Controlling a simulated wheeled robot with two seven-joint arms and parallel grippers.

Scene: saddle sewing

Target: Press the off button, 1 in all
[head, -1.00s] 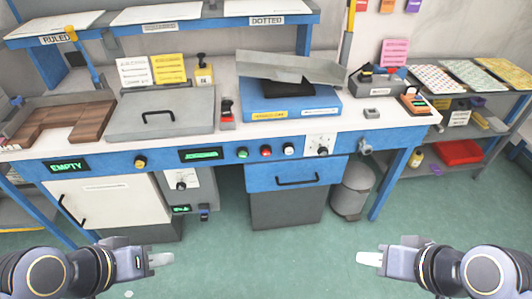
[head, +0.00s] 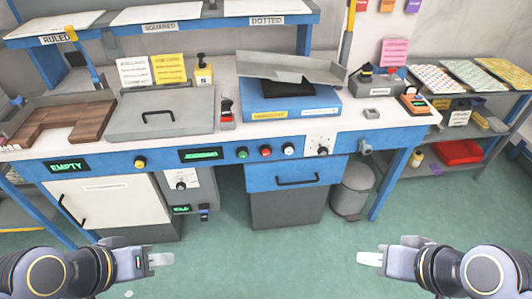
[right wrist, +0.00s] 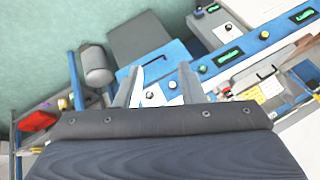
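I cannot read a label marking which one is off. My left gripper (head: 160,259) is low at the left, in front of the bench and apart from it; its finger gap cannot be made out. My right gripper (head: 370,258) is low at the right, also clear of the bench. In the right wrist view its two fingers (right wrist: 160,88) are spread with nothing between them.
A blue drawer (head: 297,175) is below the buttons, with a grey bin (head: 353,188) to its right. A white cabinet (head: 110,205) stands at the left. Green displays, including one reading EMPTY (head: 68,166), line the rail. The floor before the bench is clear.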

